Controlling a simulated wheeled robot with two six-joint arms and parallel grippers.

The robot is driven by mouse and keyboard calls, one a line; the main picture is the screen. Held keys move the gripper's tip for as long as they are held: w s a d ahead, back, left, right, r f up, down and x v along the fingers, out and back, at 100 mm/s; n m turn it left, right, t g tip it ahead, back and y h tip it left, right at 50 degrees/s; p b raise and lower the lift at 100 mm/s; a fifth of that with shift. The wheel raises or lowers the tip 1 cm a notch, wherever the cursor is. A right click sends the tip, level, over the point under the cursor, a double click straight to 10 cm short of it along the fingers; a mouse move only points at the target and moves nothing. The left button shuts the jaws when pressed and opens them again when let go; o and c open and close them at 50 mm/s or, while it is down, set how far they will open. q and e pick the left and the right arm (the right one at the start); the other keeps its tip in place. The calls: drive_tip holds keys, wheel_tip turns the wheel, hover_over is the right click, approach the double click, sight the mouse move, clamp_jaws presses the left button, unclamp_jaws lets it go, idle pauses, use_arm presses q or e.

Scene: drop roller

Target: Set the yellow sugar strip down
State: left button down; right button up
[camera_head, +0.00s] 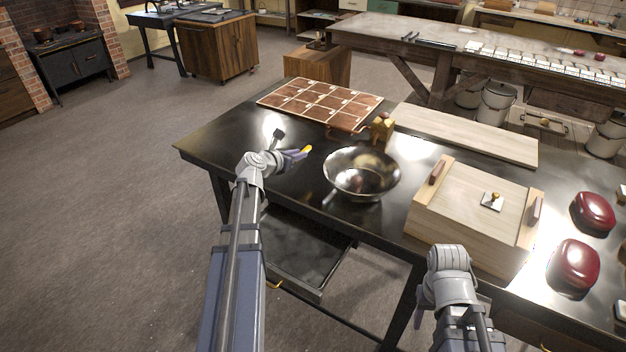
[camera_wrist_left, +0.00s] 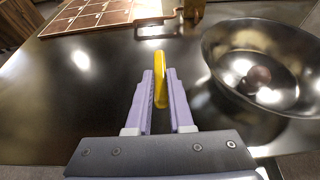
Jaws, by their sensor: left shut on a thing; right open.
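The yellow sugar strip (camera_head: 306,149) is at the tips of my left gripper (camera_head: 298,154), over the dark tabletop left of the metal bowl. In the left wrist view, the strip (camera_wrist_left: 160,80) stands between the two lilac fingers (camera_wrist_left: 160,88), which are shut on it. Its lower part is partly hidden by the fingers. I cannot tell whether it touches the table.
The shiny metal bowl (camera_head: 361,177) is close right of the left gripper; in the wrist view it holds a dark round thing (camera_wrist_left: 257,76). A copper-brown divided tray (camera_head: 320,106), wooden board (camera_head: 466,137), wooden box (camera_head: 470,205) and red rounded things (camera_head: 574,264) are also here. Bare tabletop (camera_head: 225,135) lies left.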

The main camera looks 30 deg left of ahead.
use_arm(q)
drive_tip(key=b, duration=0.5)
hover_over(299, 183)
wheel_tip(299, 183, down, 6)
drive_tip(key=shift+a+r, duration=0.1)
drive_tip(key=shift+r, duration=0.15)
drive_tip(key=shift+f, duration=0.1)
wheel_tip(299, 183, down, 4)
drive_tip(key=b, duration=0.3)
drive_tip(key=shift+r, duration=0.25)
drive_tip(key=shift+f+b, duration=0.2)
drive_tip(key=shift+b, duration=0.2)
drive_tip(key=c, duration=0.8)
unclamp_jaws()
drive_tip(key=shift+r, duration=0.1)
